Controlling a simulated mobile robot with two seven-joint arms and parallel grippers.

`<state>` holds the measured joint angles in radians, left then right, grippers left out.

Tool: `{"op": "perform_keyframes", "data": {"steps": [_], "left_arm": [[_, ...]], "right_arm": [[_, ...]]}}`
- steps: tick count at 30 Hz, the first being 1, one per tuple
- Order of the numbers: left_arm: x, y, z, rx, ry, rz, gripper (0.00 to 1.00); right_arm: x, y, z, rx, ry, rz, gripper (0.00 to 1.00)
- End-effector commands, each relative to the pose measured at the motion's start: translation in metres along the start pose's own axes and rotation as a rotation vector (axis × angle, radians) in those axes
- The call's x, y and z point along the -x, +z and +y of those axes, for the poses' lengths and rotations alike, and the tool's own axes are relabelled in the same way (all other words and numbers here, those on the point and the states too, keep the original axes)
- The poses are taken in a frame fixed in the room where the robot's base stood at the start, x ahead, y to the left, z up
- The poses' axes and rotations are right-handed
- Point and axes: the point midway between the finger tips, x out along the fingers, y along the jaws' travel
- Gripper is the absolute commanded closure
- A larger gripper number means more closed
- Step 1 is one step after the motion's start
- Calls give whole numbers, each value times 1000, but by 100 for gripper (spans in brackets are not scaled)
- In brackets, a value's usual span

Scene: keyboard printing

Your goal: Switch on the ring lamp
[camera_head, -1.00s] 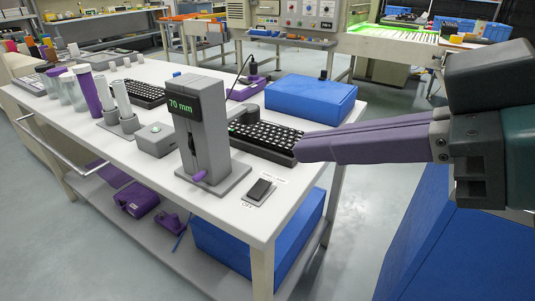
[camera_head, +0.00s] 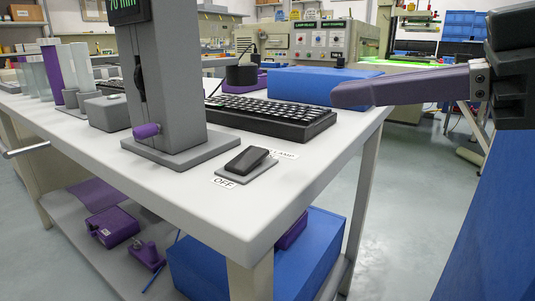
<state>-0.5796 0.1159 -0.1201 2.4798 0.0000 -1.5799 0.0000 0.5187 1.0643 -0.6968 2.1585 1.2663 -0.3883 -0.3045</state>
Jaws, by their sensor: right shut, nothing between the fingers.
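A black rocker switch (camera_head: 247,160) sits on a grey plate near the front right corner of the white table. An "OFF" label (camera_head: 224,182) lies at its front side, and a partly readable label ending in "LAMP" (camera_head: 284,154) lies beside it. My right gripper (camera_head: 335,95) comes in from the right with its purple fingers shut and empty. It is to the right of the switch and above table height, apart from it. The ring lamp itself cannot be made out with certainty. My left gripper is not in view.
A tall grey stand (camera_head: 165,80) with a purple knob rises just left of the switch. A black keyboard (camera_head: 265,115) and a blue box (camera_head: 310,86) lie behind it. The white table (camera_head: 215,222) is bare in front of the switch. A blue surface (camera_head: 485,235) fills the lower right.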

Motion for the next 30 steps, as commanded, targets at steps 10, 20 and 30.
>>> {"op": "perform_keyframes", "data": {"steps": [10,20,30], "left_arm": [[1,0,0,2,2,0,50],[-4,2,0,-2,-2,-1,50],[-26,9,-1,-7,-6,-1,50]], "right_arm": [[-2,-1,0,0,0,1,100],[-48,-1,-1,-1,-2,6,100],[-106,18,-1,-2,-1,-5,100]]}}
